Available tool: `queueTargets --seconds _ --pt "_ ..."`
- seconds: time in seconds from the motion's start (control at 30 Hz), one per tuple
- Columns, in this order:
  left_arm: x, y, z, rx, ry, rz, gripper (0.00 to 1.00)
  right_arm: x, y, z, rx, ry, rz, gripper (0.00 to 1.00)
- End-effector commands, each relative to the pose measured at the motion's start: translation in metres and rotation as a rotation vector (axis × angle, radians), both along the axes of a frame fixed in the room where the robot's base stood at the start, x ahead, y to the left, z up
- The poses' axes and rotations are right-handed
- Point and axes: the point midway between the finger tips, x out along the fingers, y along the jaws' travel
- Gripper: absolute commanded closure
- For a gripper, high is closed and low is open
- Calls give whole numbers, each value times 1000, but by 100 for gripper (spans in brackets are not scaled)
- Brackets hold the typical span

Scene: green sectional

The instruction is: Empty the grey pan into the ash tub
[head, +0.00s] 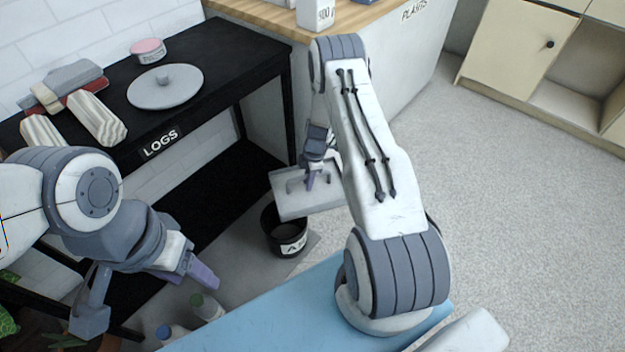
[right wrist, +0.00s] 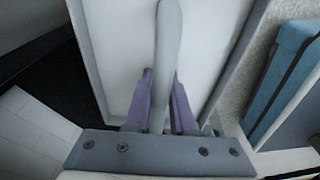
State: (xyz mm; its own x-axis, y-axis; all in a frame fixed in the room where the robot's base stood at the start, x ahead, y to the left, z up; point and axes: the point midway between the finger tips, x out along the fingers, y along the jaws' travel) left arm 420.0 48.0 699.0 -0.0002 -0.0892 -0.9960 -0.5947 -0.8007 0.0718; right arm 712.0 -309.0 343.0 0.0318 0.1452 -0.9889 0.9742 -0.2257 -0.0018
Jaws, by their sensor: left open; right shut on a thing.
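The grey pan (head: 294,207) is a shallow pale tray with a raised bar handle. It hangs above the ash tub (head: 283,240), partly covering its mouth in the head view. The tub is a round black bucket with a partly hidden white label, standing on the floor. My right gripper (head: 314,178) is shut on the pan's handle. The right wrist view shows its purple fingers (right wrist: 160,105) on both sides of the handle, over the pan's pale face (right wrist: 205,45). No ash shows on that face. My left gripper (head: 196,268) is open and empty, left of the tub.
A black table (head: 225,55) labelled LOGS holds logs, a round grey lid (head: 165,86) and a pink-topped tin (head: 148,51). Bottles (head: 207,306) stand near a light blue surface (head: 270,311) in front. A wood-topped counter is behind; speckled floor at right is clear.

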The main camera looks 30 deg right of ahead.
Motion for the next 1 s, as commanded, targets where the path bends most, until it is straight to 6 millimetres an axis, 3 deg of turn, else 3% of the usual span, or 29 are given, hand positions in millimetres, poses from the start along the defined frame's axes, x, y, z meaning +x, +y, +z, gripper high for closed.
queueTargets --seconds 0.2,0.5,0.6,1.0 --pt "0 0 7 0 0 0 40 -5 -13 -17 -8 1 169 100" --pt "0 0 8 0 0 0 40 -4 -7 -29 -122 13 183 100" --pt "0 0 -18 0 0 0 40 -5 -7 -40 -160 24 182 100" --pt "0 0 -76 0 0 0 40 -3 -1 -50 -272 38 180 100"
